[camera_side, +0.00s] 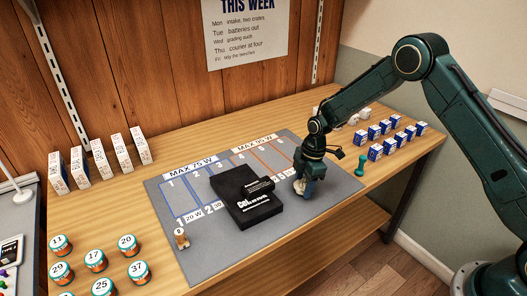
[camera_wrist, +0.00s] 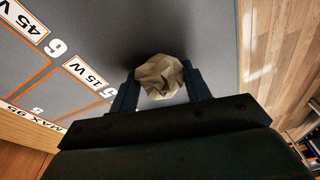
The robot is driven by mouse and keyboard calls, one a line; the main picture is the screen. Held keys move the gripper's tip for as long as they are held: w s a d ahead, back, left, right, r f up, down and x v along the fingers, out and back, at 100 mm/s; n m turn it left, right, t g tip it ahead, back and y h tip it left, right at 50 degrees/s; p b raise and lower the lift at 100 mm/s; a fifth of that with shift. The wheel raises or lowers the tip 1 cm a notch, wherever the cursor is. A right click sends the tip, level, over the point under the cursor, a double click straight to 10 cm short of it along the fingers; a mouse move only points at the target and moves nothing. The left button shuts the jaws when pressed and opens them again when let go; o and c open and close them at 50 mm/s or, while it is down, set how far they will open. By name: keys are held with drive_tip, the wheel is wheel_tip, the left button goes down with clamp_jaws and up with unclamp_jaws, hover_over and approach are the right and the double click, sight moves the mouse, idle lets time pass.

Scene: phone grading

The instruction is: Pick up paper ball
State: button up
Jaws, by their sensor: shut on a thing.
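The paper ball (camera_wrist: 160,77) is a crumpled, cream-coloured lump. In the wrist view it sits between the two dark blue fingers of my gripper (camera_wrist: 160,92), which touch it on both sides. In the side view my gripper (camera_side: 306,185) points down at the right part of the grey mat (camera_side: 200,258). A pale bit of the paper ball (camera_side: 299,187) shows at the fingertips there, low over or on the mat. I cannot tell whether it touches the mat.
A black box (camera_side: 243,188) lies mid-mat, left of my gripper. A green pawn-like piece (camera_side: 360,166) and several blue-and-white boxes (camera_side: 375,152) stand to the right. Several numbered tins (camera_side: 96,261) stand at front left. A small wooden figure (camera_side: 181,238) stands on the mat's left edge.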

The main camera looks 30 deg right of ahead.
sight(304, 180)
wheel_tip(304, 180, up, 20)
idle(0.9)
drive_tip(key=shift+w, duration=0.1)
idle(0.4)
